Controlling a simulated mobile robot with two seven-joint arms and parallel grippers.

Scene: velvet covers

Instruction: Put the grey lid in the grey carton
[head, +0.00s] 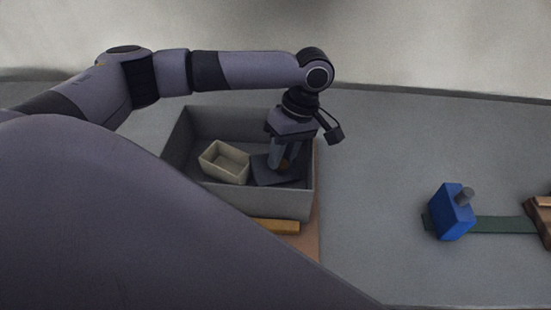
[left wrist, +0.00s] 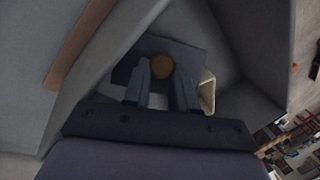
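The grey carton (head: 265,203) is an open box left of the middle in the head view; its walls also surround the left wrist view. The grey lid (head: 262,176) is a dark flat plate inside the carton, at its right side. In the left wrist view the lid (left wrist: 190,53) has a round brown knob (left wrist: 161,66). My left gripper (head: 285,163) points down into the carton, its fingers on both sides of the knob and seeming to touch it. Whether the lid rests on the carton floor is hard to tell. My right gripper is not in view.
A small beige open box (head: 225,162) stands in the carton, left of the lid. A yellow block (head: 274,226) lies in front of the carton on a brown board (head: 308,240). A blue block with a grey peg (head: 452,212) stands right, by a green strip (head: 503,225). The table between is clear.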

